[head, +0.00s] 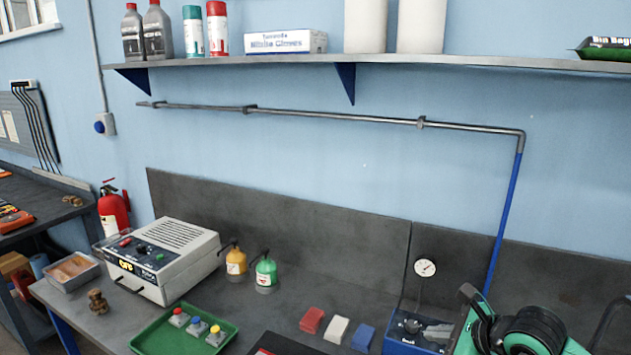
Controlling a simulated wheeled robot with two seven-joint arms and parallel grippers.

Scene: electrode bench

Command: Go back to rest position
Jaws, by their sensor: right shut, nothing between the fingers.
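My left gripper is not in view. A green tray (160,342) holds blocks with red, blue and yellow knobs. A red block (312,320), a white block (337,330) and a blue block (363,337) lie in a row on the bench.
A grey power unit (170,262) stands at the left, with yellow (236,262) and green (266,273) oil cans beside it. A green and black object (525,332) fills the lower right. A shelf (400,60) and a pipe (330,115) run along the wall.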

